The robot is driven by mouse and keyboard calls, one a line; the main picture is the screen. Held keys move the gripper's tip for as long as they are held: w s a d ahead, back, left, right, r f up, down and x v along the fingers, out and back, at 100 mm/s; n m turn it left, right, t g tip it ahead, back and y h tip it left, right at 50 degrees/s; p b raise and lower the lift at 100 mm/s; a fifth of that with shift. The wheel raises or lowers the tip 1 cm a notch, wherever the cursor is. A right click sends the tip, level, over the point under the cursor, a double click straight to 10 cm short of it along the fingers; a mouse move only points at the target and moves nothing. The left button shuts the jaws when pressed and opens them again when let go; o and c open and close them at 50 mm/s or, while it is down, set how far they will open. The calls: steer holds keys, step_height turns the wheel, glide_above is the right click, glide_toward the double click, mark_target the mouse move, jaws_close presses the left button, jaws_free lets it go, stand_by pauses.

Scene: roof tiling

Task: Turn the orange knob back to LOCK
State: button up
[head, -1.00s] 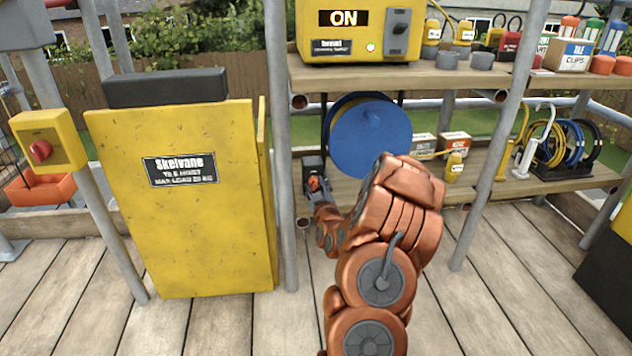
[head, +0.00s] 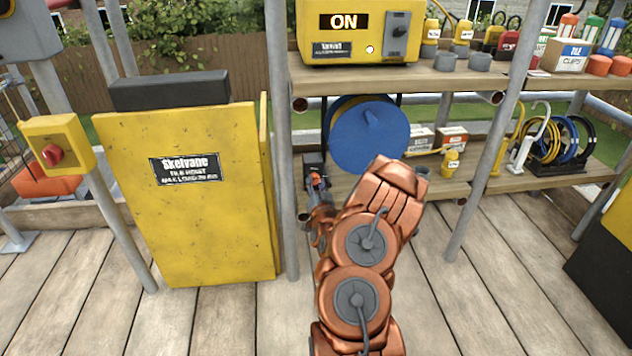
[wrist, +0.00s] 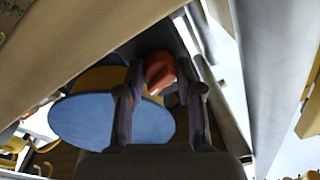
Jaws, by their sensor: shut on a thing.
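The orange knob (wrist: 158,72) is on a dark box (head: 313,160) low on the shelf frame, beside the upright post. In the wrist view it sits between the two fingers of my gripper (wrist: 160,80), which are shut on it. In the head view my gripper (head: 319,190) is at the box, and only a small bit of orange shows there. The fingers and arm hide most of the knob, and I cannot read its markings or tell its exact angle.
A blue reel (head: 368,135) hangs just right of the box. A grey post (head: 283,130) and a yellow hoist panel (head: 190,225) stand to the left. A yellow unit (head: 360,35) reading ON is on the shelf above. The plank floor (head: 500,290) is clear at front right.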

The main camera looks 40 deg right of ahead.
steer(key=shift+f+m, duration=0.15)
steer(key=shift+m, duration=1.65)
steer(key=o, duration=1.2)
steer(key=shift+c, duration=0.2)
steer(key=v, duration=0.7)
steer(key=shift+a, duration=0.25)
steer(key=shift+s, duration=0.1)
